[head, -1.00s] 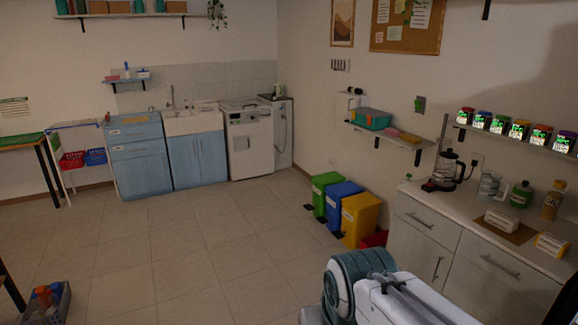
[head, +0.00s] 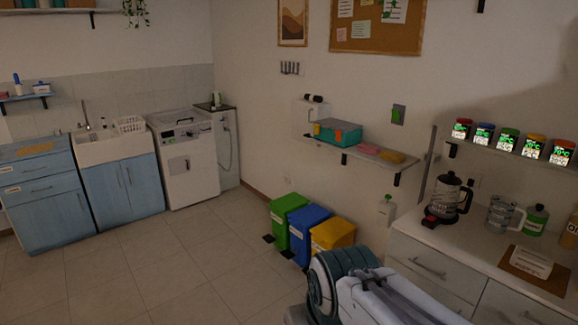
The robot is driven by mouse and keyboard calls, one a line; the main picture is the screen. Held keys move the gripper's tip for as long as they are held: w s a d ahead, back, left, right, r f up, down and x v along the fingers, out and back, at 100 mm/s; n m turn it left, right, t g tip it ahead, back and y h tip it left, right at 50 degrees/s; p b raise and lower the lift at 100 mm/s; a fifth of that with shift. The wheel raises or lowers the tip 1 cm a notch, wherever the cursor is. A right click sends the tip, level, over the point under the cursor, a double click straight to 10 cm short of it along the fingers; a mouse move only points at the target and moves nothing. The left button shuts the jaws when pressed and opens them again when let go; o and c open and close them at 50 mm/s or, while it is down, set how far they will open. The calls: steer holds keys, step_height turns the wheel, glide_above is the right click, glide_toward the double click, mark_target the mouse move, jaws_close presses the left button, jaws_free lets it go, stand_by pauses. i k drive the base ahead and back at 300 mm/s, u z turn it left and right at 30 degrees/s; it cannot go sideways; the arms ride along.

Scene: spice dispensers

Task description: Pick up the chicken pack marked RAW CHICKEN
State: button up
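No pack with a readable RAW CHICKEN label shows in the head view. A white pack (head: 531,262) with small print lies on a brown board (head: 510,270) on the right counter; its label is too small to read. My arm shows at the bottom centre, in front of the counter. My gripper is not in view.
The right counter (head: 420,243) holds a coffee maker (head: 449,199), a glass jug (head: 502,214) and a green container (head: 535,219). Spice dispensers (head: 508,140) stand on a shelf above. Green (head: 289,213), blue (head: 309,230) and yellow (head: 333,235) bins stand left of the counter. The tiled floor is clear at left.

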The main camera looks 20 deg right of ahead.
mark_target(538, 265)
steer(key=z, duration=0.5)
steer(key=i, duration=1.2)
steer(key=z, duration=1.85)
steer(key=i, duration=0.9)
steer(key=z, duration=0.95)
steer(key=i, duration=0.3)
steer(key=z, duration=0.05)
